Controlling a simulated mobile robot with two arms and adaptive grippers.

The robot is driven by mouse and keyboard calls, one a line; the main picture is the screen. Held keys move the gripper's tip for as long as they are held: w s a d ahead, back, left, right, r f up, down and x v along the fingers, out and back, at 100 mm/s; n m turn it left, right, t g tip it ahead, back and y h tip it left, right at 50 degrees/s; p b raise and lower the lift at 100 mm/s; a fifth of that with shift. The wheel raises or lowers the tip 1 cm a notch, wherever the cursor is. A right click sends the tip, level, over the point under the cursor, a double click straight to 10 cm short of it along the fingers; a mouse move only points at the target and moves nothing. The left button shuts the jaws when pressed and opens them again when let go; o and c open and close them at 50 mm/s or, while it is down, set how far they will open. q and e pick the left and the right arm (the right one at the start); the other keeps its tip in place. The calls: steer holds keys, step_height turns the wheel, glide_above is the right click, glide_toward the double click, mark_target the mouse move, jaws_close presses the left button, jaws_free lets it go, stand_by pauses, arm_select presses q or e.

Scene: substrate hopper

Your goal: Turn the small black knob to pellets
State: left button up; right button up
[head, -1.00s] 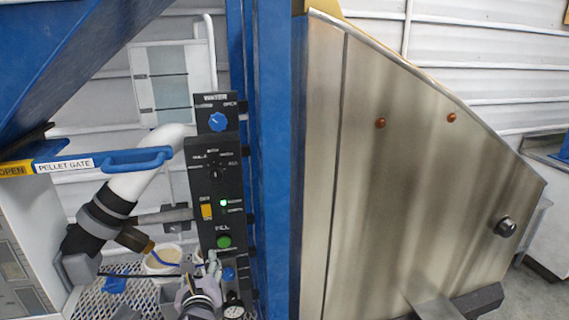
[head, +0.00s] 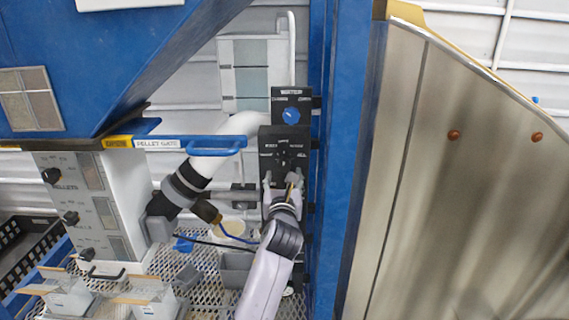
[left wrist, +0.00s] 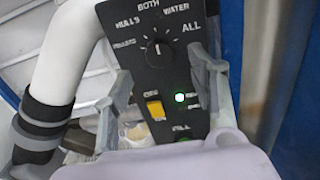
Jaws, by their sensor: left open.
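The small black knob (left wrist: 158,51) sits on the upright black control panel (left wrist: 180,90), under an arc of labels: PELLETS, HULLS, BOTH, WATER and ALL. Its white mark points about straight up, towards BOTH. The knob also shows, small, in the head view (head: 284,154). My left gripper (head: 282,182) is open in front of the panel, just below the knob in the head view. In the left wrist view its fingers (left wrist: 159,66) stand on both sides of the panel, with the knob between and slightly above them. It holds nothing. My right gripper is out of view.
A blue knob (head: 291,116) is above. A blue post (head: 345,150) stands close right, a white pipe (head: 212,150) and the blue PELLET GATE handle (head: 215,148) left.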

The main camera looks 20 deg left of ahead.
mark_target(284, 167)
arm_select(q)
steer(key=x, duration=0.7)
steer(key=shift+w+f, duration=0.1)
steer(key=shift+w, duration=0.05)
steer(key=c, duration=1.2)
